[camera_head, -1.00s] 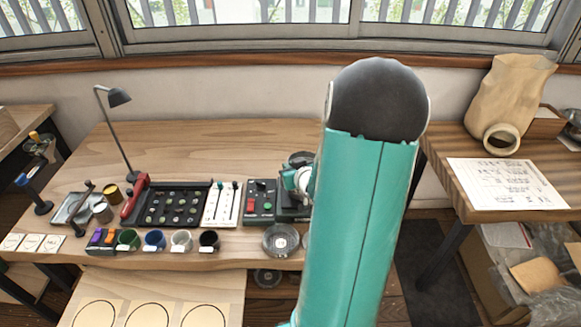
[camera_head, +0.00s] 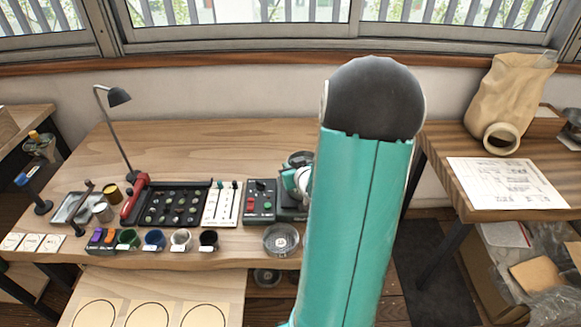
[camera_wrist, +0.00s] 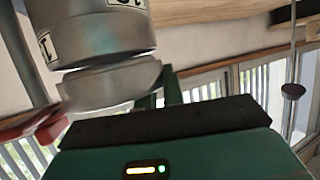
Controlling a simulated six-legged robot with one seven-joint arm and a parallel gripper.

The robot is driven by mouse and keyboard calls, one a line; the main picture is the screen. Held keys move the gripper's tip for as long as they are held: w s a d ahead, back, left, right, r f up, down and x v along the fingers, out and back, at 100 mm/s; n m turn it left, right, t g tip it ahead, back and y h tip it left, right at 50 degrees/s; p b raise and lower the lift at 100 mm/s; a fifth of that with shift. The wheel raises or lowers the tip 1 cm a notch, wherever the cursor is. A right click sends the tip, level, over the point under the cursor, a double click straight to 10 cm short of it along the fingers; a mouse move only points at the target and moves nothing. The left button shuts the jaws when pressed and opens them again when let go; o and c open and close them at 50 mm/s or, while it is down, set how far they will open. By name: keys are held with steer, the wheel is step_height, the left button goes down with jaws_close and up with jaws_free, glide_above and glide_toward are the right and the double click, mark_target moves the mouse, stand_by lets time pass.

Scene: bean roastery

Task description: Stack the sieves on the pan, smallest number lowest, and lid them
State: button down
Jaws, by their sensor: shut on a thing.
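In the wrist view, a silver metal cylinder with white labels bearing black marks (camera_wrist: 95,35), which looks like a sieve, fills the upper left just beyond my gripper (camera_wrist: 115,92). My gripper is shut on it; the fingers are mostly hidden. A narrower metal rim shows under its labelled band. In the head view my teal arm hides the gripper and what it holds. A round grey dish, perhaps the pan or a sieve (camera_head: 281,240), lies at the table's front edge. I cannot make out a lid or the other sieves for certain.
The wooden table (camera_head: 230,140) is bare at the back. Coloured cups (camera_head: 154,240), a black tray (camera_head: 175,205), a red-handled tool (camera_head: 134,197) and a desk lamp (camera_head: 118,97) occupy the left. A front board (camera_head: 100,280) bears several circles. A paper sheet (camera_head: 507,184) lies right.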

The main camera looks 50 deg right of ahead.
steer(key=shift+f, duration=0.5)
